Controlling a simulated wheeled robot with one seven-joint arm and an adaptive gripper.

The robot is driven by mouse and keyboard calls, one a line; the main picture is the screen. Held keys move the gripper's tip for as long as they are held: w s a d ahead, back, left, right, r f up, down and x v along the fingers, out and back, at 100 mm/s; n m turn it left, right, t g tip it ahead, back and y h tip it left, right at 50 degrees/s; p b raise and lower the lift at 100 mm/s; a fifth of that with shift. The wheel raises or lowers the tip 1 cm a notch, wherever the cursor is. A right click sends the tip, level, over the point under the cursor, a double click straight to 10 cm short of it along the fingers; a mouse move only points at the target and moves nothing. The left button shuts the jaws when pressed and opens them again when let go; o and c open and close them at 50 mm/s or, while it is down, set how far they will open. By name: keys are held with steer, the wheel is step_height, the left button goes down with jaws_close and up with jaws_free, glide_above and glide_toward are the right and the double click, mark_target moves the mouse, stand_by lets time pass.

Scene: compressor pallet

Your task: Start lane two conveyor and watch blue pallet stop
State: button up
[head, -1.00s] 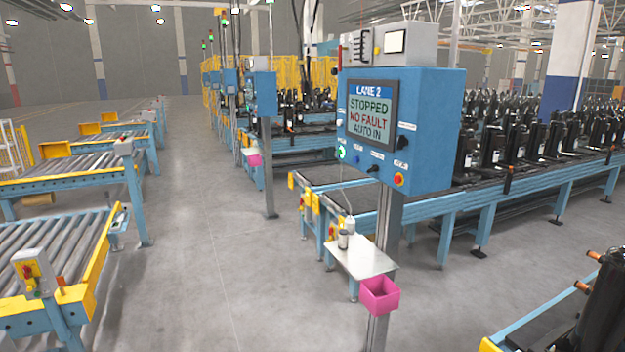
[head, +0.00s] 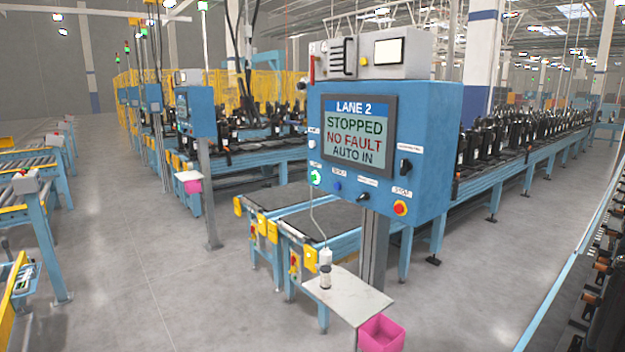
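The blue lane two control panel (head: 436,130) stands on a post in the middle of the head view. Its screen (head: 358,135) reads LANE 2, STOPPED, NO FAULT, AUTO IN. Below the screen are a lit green button (head: 315,178), a blue button (head: 337,186) and a black knob (head: 362,197). The lane conveyor (head: 500,165) runs behind the panel and bears several black compressors (head: 495,147). I cannot make out a blue pallet. My gripper is not in view.
A small shelf (head: 345,297) with bottles and a pink bin (head: 381,335) juts out below the panel. Roller conveyors (head: 30,205) stand at the left. Another conveyor edge (head: 570,285) runs along the right. The grey floor aisle (head: 140,240) at left is clear.

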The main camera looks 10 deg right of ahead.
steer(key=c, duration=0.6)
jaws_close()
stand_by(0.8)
